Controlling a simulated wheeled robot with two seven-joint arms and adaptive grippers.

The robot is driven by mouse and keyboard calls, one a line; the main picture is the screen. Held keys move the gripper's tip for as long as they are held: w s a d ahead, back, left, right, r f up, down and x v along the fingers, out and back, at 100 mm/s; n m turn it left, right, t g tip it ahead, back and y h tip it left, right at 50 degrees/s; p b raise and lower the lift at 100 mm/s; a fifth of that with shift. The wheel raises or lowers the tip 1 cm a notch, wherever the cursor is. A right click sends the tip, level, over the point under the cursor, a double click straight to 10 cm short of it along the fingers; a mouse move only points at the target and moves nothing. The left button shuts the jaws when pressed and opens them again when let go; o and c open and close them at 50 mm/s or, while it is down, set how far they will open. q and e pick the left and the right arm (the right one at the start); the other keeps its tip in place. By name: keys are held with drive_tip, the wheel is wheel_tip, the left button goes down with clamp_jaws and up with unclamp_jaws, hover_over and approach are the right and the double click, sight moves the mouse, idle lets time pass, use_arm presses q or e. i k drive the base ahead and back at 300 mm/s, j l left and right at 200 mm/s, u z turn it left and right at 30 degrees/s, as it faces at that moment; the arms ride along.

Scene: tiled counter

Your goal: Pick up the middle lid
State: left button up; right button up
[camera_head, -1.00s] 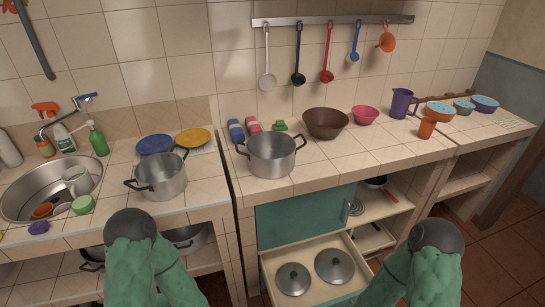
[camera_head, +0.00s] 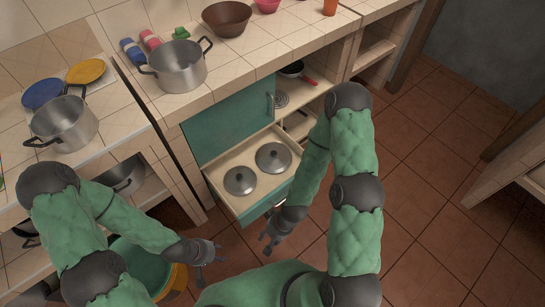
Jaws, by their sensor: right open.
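Two round grey metal lids with dark knobs lie in an open drawer (camera_head: 241,210) under the counter. One lid (camera_head: 240,181) is at the left and the other lid (camera_head: 273,158) is further right and back. I see no third lid in the drawer, so I cannot tell which one is the middle lid. My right gripper (camera_head: 268,243) is open and empty, just in front of the drawer's front right corner and apart from the lids. My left gripper (camera_head: 208,252) is to the left and in front of the drawer, holding nothing visible; its finger gap is too small to judge.
A metal pot (camera_head: 178,66) stands on the counter above the drawer, and another pot (camera_head: 64,125) stands on the left counter. A teal cabinet door (camera_head: 229,121) is behind the drawer. Open shelves lie right of it. The tiled floor (camera_head: 430,190) at the right is clear.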

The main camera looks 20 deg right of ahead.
sight(271, 158)
drive_tip(key=i+l, duration=0.7)
drive_tip(key=i, duration=0.2)
